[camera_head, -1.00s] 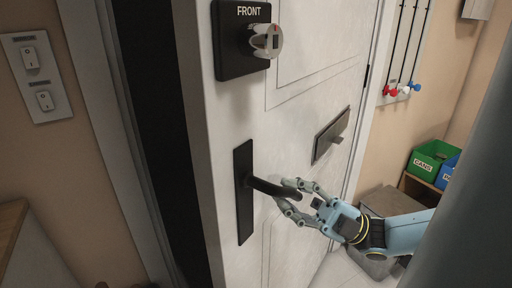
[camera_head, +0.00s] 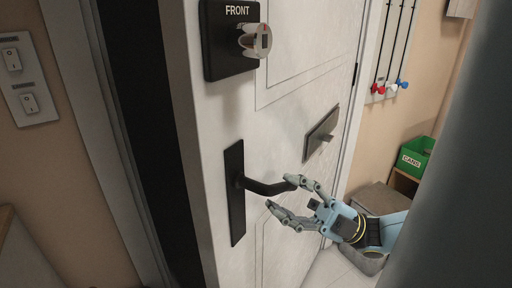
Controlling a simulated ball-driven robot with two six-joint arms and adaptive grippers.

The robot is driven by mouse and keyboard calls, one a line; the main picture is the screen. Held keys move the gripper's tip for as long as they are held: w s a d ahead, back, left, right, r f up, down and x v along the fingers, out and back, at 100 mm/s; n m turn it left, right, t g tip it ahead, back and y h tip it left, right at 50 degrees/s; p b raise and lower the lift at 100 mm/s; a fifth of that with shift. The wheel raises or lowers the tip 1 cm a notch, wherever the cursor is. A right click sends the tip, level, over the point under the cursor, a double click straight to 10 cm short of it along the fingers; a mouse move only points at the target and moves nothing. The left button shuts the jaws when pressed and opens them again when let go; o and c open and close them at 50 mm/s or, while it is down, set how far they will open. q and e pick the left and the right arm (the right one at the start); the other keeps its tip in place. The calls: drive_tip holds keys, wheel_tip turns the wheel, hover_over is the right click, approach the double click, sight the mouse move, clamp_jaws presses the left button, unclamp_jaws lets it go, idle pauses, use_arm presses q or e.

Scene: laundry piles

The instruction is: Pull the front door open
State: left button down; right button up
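The white front door (camera_head: 285,130) stands slightly ajar, with a dark gap along its left edge. Its black lever handle (camera_head: 262,188) sticks out to the right from a tall black plate (camera_head: 235,195). My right gripper (camera_head: 280,195) is open at the free end of the lever. Its upper finger is by the lever's tip and its lower finger is below the lever, with a clear gap between them. I cannot tell whether the upper finger touches the lever. My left gripper is not in view.
A round lock knob (camera_head: 256,40) on a black FRONT plate is above the handle. A grey flap (camera_head: 321,134) is on the door. Light switches (camera_head: 28,80) are on the left wall. A green CANS bin (camera_head: 416,156) and a grey box (camera_head: 376,199) stand at right.

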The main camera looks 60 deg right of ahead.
drive_tip(key=v, duration=1)
drive_tip(key=shift+s+d+f, duration=0.15)
drive_tip(key=shift+s+d, duration=0.1)
